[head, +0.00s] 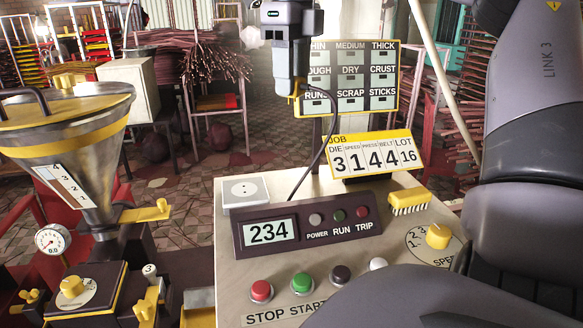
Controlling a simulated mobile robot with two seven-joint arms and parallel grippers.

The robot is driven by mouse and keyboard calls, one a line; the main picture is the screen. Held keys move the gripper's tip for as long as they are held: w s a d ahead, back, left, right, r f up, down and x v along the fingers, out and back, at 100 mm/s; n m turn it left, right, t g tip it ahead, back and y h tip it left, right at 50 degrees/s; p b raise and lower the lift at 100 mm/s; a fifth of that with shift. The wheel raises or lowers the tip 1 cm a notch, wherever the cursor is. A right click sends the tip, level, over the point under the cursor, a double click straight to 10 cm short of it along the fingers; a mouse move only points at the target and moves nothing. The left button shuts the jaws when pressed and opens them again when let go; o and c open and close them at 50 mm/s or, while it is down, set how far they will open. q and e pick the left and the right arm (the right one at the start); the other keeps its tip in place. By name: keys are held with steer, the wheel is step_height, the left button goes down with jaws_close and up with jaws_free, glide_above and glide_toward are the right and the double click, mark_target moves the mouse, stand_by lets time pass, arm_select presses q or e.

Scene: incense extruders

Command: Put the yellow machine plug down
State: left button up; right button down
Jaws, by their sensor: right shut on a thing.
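My right gripper (298,84) hangs down from the top middle of the head view, in front of the sorting board. It is shut on a small yellow plug (294,91), mostly hidden by the fingers. A dark cable (318,160) runs from near the plug down to the back of the control console. The plug is held in the air, well above the console top. A white socket plate (246,191) with small holes lies at the console's back left corner, apart from the plug. My left gripper is not in view.
The console (268,226) has a 234 display, lamps, buttons and a yellow speed knob (438,236). A hopper machine (70,150) fills the left. My arm covers the right side.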

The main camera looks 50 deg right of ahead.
glide_above(292, 195)
step_height(292, 195, down, 14)
steer(key=shift+r, duration=0.1)
steer(key=shift+f, duration=2.4)
steer(key=shift+a, duration=0.1)
steer(key=shift+f+b, duration=0.55)
steer(key=shift+f, duration=0.05)
steer(key=c, duration=0.7)
jaws_free()
steer(key=shift+r, duration=0.1)
